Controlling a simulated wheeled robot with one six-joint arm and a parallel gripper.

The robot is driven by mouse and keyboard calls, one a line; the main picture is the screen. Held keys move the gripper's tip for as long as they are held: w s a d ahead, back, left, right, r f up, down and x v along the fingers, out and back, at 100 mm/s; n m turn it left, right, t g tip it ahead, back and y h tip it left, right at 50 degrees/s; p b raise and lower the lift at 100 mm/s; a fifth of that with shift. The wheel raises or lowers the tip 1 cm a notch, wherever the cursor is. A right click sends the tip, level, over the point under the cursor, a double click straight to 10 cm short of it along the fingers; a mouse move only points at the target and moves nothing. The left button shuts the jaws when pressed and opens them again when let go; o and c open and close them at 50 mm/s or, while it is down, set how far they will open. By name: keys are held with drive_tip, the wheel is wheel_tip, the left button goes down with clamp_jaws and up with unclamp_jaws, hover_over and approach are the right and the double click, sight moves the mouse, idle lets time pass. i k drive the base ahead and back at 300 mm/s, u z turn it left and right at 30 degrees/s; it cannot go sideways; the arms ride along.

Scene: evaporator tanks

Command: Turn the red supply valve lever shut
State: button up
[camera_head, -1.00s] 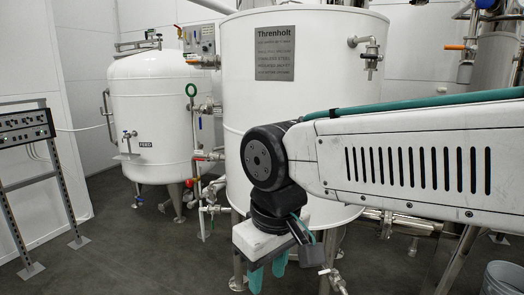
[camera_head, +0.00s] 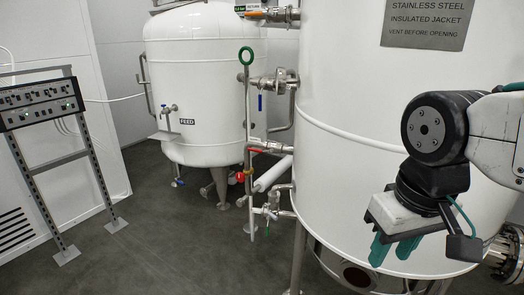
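A small red lever (camera_head: 258,151) shows in the head view, on the horizontal pipe at the left side of the large white tank (camera_head: 345,110). It seems to lie roughly along that pipe, but it is too small to be sure of its angle. My gripper (camera_head: 393,250) hangs at the lower right with its teal fingers pointing down. The fingers stand apart with nothing between them. It is well to the right of the lever, in front of the large tank, and touches nothing that I can see.
A vertical pipe with a green ring (camera_head: 246,56) stands by the lever. A blue lever (camera_head: 260,102) hangs above it, and a small red part (camera_head: 240,177) sits lower left. The feed tank (camera_head: 200,85) stands behind. A control panel stand (camera_head: 40,104) is at left. The floor between is clear.

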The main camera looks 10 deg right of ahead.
sight(271, 151)
drive_tip(key=k, duration=1.2)
drive_tip(key=u, duration=0.95)
drive_tip(key=i, duration=1.3)
drive_tip(key=z, duration=1)
drive_tip(key=i, duration=1.05)
drive_tip(key=z, duration=0.25)
